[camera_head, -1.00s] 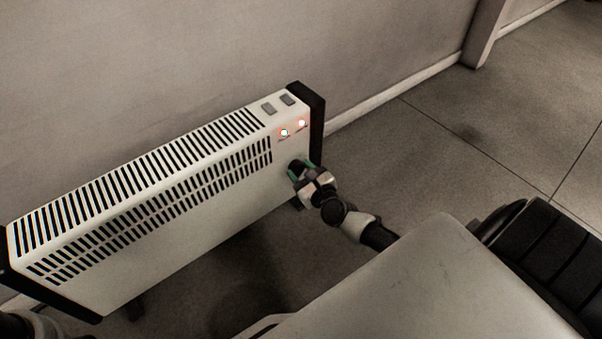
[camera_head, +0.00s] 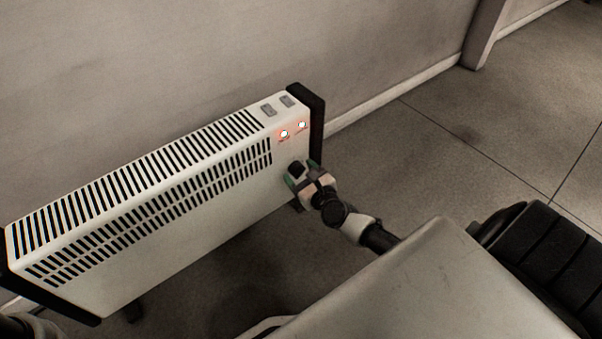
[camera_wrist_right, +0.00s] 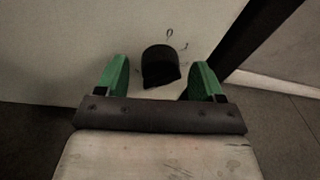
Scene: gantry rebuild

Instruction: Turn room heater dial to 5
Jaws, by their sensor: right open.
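The white room heater (camera_head: 200,210) stands on the floor along the wall, with two lit lamps (camera_head: 293,129) near its right end. Its dark dial (camera_head: 296,167) is below the lamps, partly hidden by my right gripper (camera_head: 301,171). In the right wrist view the dial (camera_wrist_right: 160,66) sits between the two green fingertips of my right gripper (camera_wrist_right: 161,64), with a gap on each side. The gripper is open and close to the heater's front. My left gripper is out of view.
Two switches (camera_head: 278,105) are on the heater's top, beside the black right end panel (camera_head: 316,122). The wall (camera_head: 200,60) is right behind the heater. Open floor (camera_head: 440,140) lies to the right.

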